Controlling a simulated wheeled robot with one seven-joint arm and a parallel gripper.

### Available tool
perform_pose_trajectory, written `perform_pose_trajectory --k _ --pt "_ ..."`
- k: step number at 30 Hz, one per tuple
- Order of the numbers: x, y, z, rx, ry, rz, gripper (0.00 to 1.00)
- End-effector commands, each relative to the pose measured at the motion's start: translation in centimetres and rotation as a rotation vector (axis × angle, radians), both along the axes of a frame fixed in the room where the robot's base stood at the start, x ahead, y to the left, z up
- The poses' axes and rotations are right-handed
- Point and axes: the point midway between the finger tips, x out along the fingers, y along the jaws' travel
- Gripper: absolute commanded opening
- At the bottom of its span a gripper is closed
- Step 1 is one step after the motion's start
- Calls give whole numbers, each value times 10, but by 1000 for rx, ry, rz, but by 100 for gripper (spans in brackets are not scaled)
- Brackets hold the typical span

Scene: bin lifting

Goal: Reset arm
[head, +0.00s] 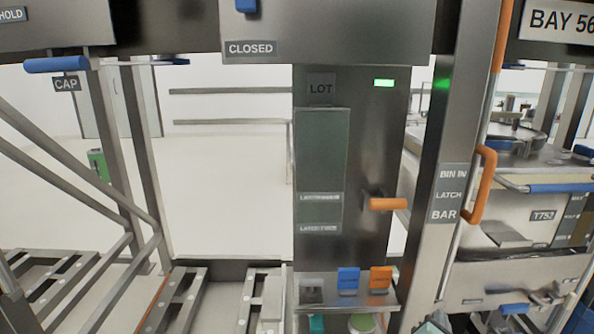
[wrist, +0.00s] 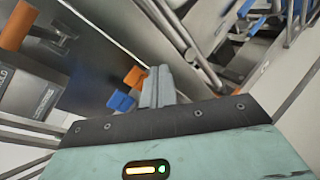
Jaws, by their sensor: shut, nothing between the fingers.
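My gripper (wrist: 157,86) shows in the wrist view, its two grey fingers together with nothing between them. Its pale green housing with an orange and green light fills the bottom of that view. It points toward a steel panel with orange and blue parts, apart from them as far as I can tell. In the head view I cannot clearly make out my gripper.
The head view shows a steel post (head: 350,160) marked LOT with an orange handle (head: 388,204). Blue (head: 348,279) and orange (head: 381,278) tabs sit below. A latch bar (head: 447,170) with an orange grip stands right. Rails (head: 185,300) lie lower left.

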Motion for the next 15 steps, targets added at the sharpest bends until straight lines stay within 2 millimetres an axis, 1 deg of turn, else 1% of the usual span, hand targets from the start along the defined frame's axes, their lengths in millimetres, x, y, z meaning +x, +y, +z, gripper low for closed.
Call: perform_pose_trajectory --k 1,3,5,7,9,11,13,15 --pt "-13 -3 -20 132 64 -94 0" --pt "-34 0 -45 297 146 -218 0" --pt "-52 8 -62 430 211 -322 0" --pt "-73 23 -76 578 284 -438 0" --pt "-92 43 -84 716 353 -549 0" --pt "-107 62 -84 826 408 -638 0" --pt "-122 86 -79 942 471 -736 0" --pt "-135 109 -68 1044 531 -825 0"
